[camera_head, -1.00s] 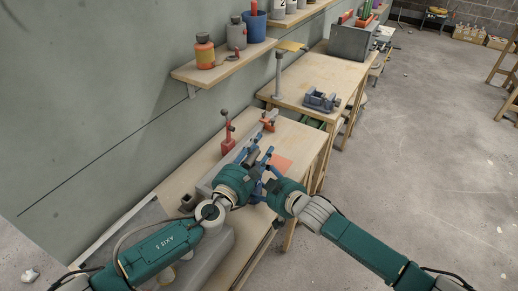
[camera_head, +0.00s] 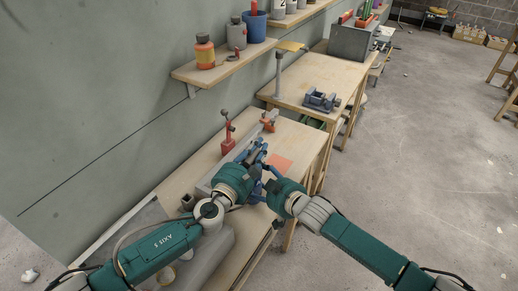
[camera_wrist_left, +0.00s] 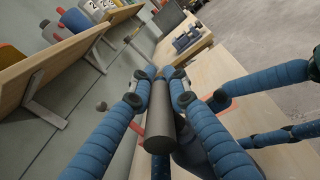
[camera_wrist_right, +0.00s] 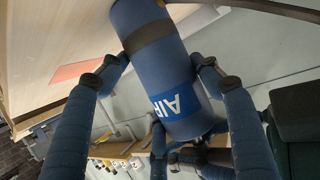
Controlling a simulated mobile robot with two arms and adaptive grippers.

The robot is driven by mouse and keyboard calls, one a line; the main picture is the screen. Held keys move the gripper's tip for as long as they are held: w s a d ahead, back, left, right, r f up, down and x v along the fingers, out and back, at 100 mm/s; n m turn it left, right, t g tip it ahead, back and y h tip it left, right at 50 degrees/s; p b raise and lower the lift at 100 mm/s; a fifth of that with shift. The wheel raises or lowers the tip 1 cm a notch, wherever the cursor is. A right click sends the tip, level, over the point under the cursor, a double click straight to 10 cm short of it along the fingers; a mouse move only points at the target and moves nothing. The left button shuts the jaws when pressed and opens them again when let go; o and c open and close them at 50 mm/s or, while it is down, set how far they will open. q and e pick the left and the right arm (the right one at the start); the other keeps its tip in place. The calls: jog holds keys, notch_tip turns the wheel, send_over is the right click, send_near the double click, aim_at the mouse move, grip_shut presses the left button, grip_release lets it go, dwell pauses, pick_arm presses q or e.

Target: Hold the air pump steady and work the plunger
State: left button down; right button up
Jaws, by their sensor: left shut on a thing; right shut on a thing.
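The air pump (camera_wrist_right: 148,22) shows in the right wrist view as a blue cylinder with a dark band and a blue label with white letters. My right gripper (camera_wrist_right: 165,66) is shut around its body, one finger on each side. In the left wrist view my left gripper (camera_wrist_left: 160,84) is shut on the plunger handle (camera_wrist_left: 160,125), a dark grey bar running between its fingers. In the head view my left gripper (camera_head: 256,155) and right gripper (camera_head: 264,184) are close together over the near bench. There the hands hide most of the pump; the plunger rod is not clear.
The near bench (camera_head: 203,173) holds a red stand-like tool (camera_head: 228,144) and a flat orange-red sheet (camera_head: 279,165). A wall shelf (camera_head: 225,66) with containers is above. A second bench (camera_head: 300,80) with a blue-grey vise (camera_head: 320,101) stands behind. The floor at right is open.

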pick_arm(q)
notch_tip(320, 180, up, 6)
jog(key=shift+s+d+r, duration=0.15)
jog(key=shift+d+r, duration=0.05)
jog(key=shift+d, duration=0.1)
jog(key=c, duration=1.6)
grip_release()
jog(key=shift+c, duration=0.2)
jog(key=shift+a, duration=0.1)
jog(key=v, duration=1.2)
jog(key=shift+f, duration=0.1)
